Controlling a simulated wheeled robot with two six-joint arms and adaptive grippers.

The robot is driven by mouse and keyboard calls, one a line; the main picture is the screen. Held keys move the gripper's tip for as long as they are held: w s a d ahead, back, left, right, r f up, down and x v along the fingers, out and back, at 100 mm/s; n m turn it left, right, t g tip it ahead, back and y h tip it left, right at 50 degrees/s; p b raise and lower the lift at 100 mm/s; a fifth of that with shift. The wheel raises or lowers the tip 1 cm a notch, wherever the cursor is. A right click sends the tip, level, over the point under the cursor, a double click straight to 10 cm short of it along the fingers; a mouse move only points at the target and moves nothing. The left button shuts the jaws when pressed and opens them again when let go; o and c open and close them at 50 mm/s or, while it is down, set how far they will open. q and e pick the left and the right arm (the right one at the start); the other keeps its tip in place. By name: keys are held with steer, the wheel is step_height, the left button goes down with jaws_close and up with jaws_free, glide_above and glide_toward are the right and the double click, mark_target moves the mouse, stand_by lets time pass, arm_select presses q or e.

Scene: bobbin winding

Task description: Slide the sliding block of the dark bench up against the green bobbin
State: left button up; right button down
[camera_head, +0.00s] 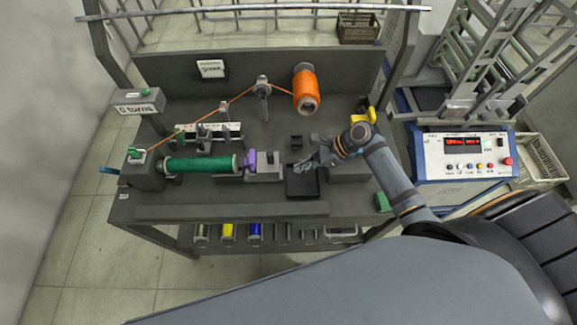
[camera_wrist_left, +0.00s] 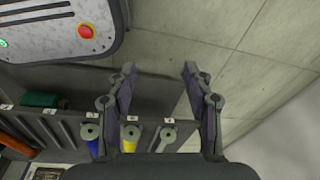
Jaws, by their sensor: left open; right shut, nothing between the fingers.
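The green bobbin (camera_head: 200,164) lies level along the front left of the dark bench (camera_head: 232,211). My right gripper (camera_head: 302,163) is shut and empty, right of the block and over a dark square tray (camera_head: 303,188). My left gripper (camera_wrist_left: 158,70) is open and empty in the left wrist view, above the floor and bench edge.
An orange spool (camera_head: 306,88) stands at the back, its thread running left through guides. A blue and white control box (camera_head: 464,156) is at the right. Blue (camera_head: 255,231) and yellow (camera_head: 228,231) spools sit in the rack below the bench top.

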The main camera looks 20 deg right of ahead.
mark_target(277, 167)
steer(key=a, duration=0.2)
steer(key=shift+w+a+p, duration=0.25)
steer(key=shift+a+p, duration=0.1)
steer(key=shift+a, duration=0.05)
steer(key=shift+w+a, duration=0.2)
steer(key=shift+a, duration=0.4)
steer(key=shift+a+f, duration=0.1)
steer(key=shift+w+a+p, duration=0.1)
steer(key=shift+a+p, duration=0.1)
steer(key=shift+p, duration=0.15)
steer(key=a+p, duration=0.1)
steer(key=w+a, duration=0.1)
steer(key=a, duration=0.1)
steer(key=shift+a+p, duration=0.1)
steer(key=shift+p, duration=0.25)
arm_select(q)
steer(key=s+r, duration=0.1)
steer(key=r, duration=0.2)
steer(key=shift+s+d, duration=0.1)
steer(key=shift+s, duration=0.25)
steer(key=shift+r, duration=0.1)
arm_select(e)
steer(key=shift+r, duration=0.2)
